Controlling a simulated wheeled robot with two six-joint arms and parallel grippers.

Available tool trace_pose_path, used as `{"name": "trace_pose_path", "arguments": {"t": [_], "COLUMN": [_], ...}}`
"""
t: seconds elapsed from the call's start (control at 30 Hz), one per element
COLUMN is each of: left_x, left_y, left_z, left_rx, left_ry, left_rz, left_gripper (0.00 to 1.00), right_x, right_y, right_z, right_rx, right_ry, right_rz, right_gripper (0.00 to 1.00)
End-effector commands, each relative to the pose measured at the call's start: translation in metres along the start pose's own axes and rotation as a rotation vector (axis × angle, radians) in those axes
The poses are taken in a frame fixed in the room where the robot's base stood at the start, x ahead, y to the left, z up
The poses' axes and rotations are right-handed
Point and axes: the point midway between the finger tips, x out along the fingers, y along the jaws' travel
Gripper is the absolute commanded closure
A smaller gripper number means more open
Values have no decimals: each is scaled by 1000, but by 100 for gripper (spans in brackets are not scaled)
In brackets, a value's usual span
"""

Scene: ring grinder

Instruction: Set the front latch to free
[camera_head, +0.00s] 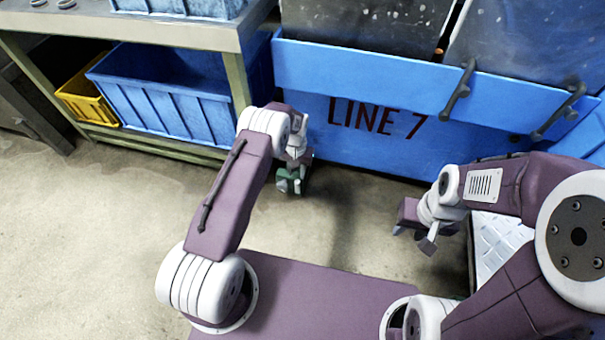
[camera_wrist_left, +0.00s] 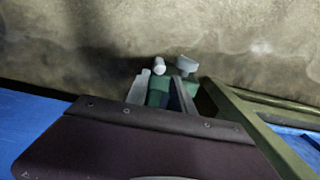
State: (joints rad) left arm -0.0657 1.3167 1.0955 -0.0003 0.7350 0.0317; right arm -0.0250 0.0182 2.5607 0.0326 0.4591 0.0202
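I cannot make out a part that is clearly the front latch. My left gripper (camera_head: 292,178) hangs over the floor in front of the blue machine. A small green piece (camera_head: 291,186) with pale ends shows at its tips. In the left wrist view my left gripper's (camera_wrist_left: 160,97) two fingers stand apart, with the green piece (camera_wrist_left: 157,90) between and beyond them. I cannot tell whether they press on it. My right gripper (camera_head: 416,238) is lower right of the left one, its fingers apart and nothing seen between them.
The blue machine (camera_head: 335,145), marked LINE 7, has two dark handles (camera_head: 458,90) (camera_head: 558,112) on its upper edge. At left, a workbench (camera_head: 130,30) has a blue bin (camera_head: 165,100) and a yellow bin (camera_head: 86,95) beneath. A patterned metal plate (camera_head: 497,240) is at right. The left floor is clear.

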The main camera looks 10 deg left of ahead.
Motion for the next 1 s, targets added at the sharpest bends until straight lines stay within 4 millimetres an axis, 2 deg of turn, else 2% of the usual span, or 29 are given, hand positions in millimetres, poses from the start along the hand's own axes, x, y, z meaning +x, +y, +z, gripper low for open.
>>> {"name": "trace_pose_path", "arguments": {"t": [0.13,0.27,0.6,0.7,0.9,0.93,1.0], "left_x": [2,18,86,92,89,89,89], "left_y": [0,0,0,0,0,0,0], "left_z": [-1,-1,-2,-3,-3,-2,-2], "left_rx": [1,0,0,0,0,0,0], "left_ry": [4,4,6,7,7,6,6], "left_rz": [0,0,0,0,0,0,0], "left_gripper": [71,71,71,71,71,76,96], "right_x": [4,16,70,73,70,70,70], "right_y": [0,0,1,2,1,1,1], "right_z": [0,2,7,7,7,7,7], "right_rx": [0,0,0,0,0,0,0], "right_ry": [0,0,0,0,0,0,0], "right_rz": [0,0,0,0,0,0,0], "right_gripper": [64,64,64,64,64,64,64]}}
